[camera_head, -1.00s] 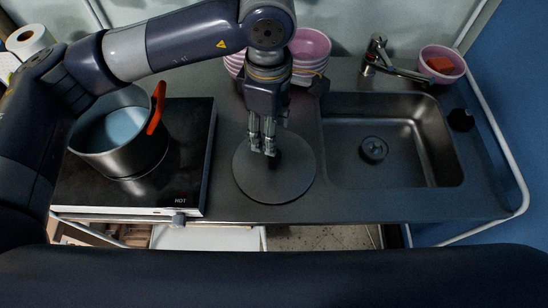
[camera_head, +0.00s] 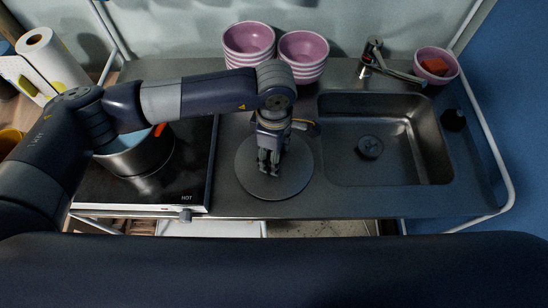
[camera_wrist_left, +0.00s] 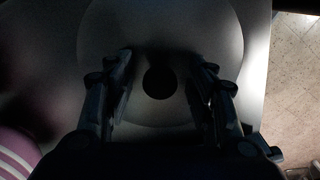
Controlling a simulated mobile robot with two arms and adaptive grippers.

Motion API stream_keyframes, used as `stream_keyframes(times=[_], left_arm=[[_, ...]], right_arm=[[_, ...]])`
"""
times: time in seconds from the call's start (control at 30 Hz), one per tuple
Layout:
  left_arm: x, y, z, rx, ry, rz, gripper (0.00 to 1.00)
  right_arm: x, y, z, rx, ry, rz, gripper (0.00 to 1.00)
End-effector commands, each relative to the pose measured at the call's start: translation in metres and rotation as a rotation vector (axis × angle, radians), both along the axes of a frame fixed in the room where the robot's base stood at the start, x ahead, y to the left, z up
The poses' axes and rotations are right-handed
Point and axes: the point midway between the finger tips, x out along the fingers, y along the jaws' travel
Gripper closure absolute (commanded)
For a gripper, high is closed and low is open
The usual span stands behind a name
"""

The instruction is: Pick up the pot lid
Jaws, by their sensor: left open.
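The pot lid (camera_head: 290,182) is a flat grey disc lying on the steel counter between the hot plate and the sink. Its dark round knob (camera_wrist_left: 159,82) shows in the left wrist view, near the middle of the lid. My left gripper (camera_head: 269,170) hangs over the lid, pointing down. In the left wrist view its two fingers (camera_wrist_left: 160,85) are spread apart, one on each side of the knob, with gaps between. Whether the fingertips are down at knob height is hard to tell. In the head view the gripper hides the knob. My right gripper is not in view.
A steel pot (camera_head: 137,156) with blue contents and an orange-red handle stands on the black hot plate (camera_head: 186,180) at left. Stacked pink-and-white bowls (camera_head: 303,57) stand behind. The sink (camera_head: 425,170) and its tap (camera_head: 372,58) are at right.

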Motion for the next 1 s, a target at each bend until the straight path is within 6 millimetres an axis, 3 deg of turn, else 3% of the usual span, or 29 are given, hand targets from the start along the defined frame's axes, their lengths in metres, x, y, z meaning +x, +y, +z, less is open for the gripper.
stream_keyframes(times=[0.1, 0.33, 0.7, 1.0], left_arm=[[0.000, 0.000, 0.000, 0.000, 0.000, 0.000, 0.49], [0.000, 0.000, 0.000, 0.000, 0.000, 0.001, 1.00], [0.001, 0.000, 0.006, -0.002, -0.002, 0.001, 1.00], [0.002, 0.000, 0.060, -0.001, -0.006, 0.000, 1.00]], right_arm=[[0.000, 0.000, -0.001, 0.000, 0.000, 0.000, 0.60], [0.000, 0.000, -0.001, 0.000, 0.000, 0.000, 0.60], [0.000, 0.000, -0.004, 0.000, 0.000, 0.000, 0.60], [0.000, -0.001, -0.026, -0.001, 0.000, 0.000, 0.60]])
